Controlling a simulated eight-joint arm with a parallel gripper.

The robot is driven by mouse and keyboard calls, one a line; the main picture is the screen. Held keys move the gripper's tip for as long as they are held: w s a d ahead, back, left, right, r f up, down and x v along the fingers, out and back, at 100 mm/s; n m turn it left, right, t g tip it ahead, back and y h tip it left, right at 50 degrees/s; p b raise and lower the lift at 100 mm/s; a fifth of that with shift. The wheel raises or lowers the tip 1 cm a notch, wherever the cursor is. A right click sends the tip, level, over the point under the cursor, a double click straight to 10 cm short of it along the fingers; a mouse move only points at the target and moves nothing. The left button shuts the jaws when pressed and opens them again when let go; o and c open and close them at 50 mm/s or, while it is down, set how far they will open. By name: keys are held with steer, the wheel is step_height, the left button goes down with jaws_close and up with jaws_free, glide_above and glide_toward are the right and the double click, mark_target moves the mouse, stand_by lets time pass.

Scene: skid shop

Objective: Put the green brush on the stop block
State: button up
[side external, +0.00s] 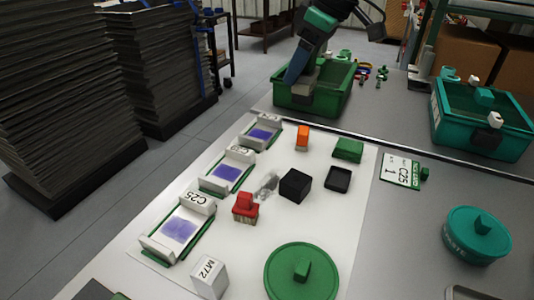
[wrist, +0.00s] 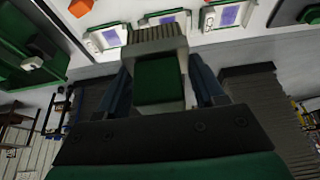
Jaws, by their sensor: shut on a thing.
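My gripper (wrist: 167,88) is shut on the green brush (wrist: 160,80), a green block with a pale ribbed part, held between the two blue fingers in the wrist view. In the side external view my gripper (side external: 294,76) is at the green bin at the back; the held brush is hard to make out there. I cannot tell for sure which piece is the stop block. Candidates on the white mat are a black block (side external: 295,185), an orange block (side external: 302,138) and a green block (side external: 348,150).
White-and-purple trays (side external: 227,173) line the mat's left edge. A red block (side external: 245,207), a white M72 block (side external: 209,277) and a round green lid (side external: 302,274) stand nearer. A green bin (side external: 340,99) is at the back, a teal bin (side external: 437,104) at right. Dark stacks (side external: 60,90) stand left.

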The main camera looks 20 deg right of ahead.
step_height(320, 180, down, 19)
steer(key=shift+r, duration=0.1)
stand_by(0.3)
steer(key=o, duration=1.3)
steer(key=shift+c, duration=0.2)
steer(key=v, duration=1.2)
steer(key=s+d+f+m+t+h, duration=0.3)
steer(key=s+d+m+t, duration=0.1)
steer(key=s+d+m, duration=0.5)
steer(key=shift+s+d+f, duration=0.2)
steer(key=shift+s+d, duration=0.65)
steer(key=shift+s, duration=0.55)
